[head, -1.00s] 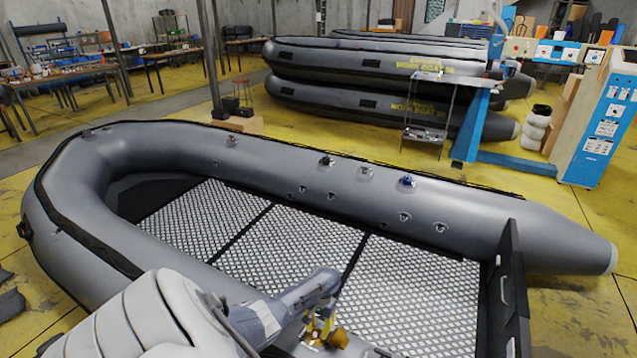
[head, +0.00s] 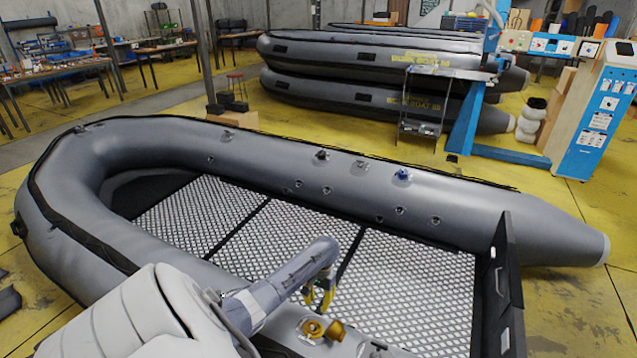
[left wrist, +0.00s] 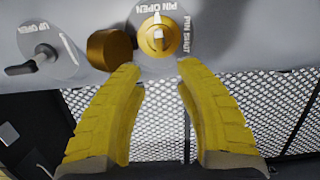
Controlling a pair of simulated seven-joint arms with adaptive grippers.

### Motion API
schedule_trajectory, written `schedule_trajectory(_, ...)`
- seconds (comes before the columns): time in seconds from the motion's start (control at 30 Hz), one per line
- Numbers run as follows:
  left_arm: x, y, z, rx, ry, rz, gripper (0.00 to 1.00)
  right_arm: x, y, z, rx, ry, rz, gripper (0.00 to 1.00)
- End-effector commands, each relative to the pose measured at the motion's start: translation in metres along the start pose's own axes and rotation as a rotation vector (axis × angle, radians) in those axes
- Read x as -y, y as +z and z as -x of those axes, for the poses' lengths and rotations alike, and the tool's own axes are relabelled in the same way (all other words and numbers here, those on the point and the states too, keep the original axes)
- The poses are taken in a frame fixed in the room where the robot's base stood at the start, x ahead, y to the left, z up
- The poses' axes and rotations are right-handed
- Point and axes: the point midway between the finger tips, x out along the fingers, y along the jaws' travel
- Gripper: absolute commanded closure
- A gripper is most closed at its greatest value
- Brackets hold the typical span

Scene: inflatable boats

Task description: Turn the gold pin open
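The gold pin (left wrist: 158,38) sits in a round grey plate on the grey tube in the left wrist view. PIN OPEN is lettered at the plate's upper left and PIN SHUT at its right. A pale upright mark lies on and above the pin; its exact setting is hard to tell. In the head view the pin (head: 312,328) is on the near tube. My left gripper (left wrist: 160,70) has two yellow fingers apart, with nothing between them, their tips just short of the plate. In the head view this gripper (head: 318,296) is clear of the pin. My right gripper is not seen.
A gold cap (left wrist: 110,48) stands beside the pin, close to the left-hand finger. Another plate with a dark knob (left wrist: 30,65) is farther left, lettered UP OPEN. The boat's mesh floor (head: 300,245) is clear. A dark transom board (head: 508,285) stands at right.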

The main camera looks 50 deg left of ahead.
Motion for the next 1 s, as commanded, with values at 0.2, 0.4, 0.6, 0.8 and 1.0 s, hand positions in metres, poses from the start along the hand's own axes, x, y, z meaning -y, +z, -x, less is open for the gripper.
schedule_trajectory(0.2, 0.000, 0.000, 0.019, 0.001, 0.001, 0.000, 0.67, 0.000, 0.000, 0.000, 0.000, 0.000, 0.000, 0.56)
schedule_trajectory(0.4, 0.000, 0.000, 0.025, 0.000, -0.001, 0.000, 0.67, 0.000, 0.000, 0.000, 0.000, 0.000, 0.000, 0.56)
schedule_trajectory(0.6, 0.000, 0.000, 0.025, 0.001, 0.000, 0.000, 0.67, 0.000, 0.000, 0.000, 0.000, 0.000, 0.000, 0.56)
schedule_trajectory(0.8, 0.001, 0.001, 0.024, 0.001, -0.001, 0.000, 0.67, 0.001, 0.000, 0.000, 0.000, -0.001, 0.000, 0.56)
schedule_trajectory(1.0, 0.039, 0.018, 0.006, 0.029, -0.029, 0.001, 0.67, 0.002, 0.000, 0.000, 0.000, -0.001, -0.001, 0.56)
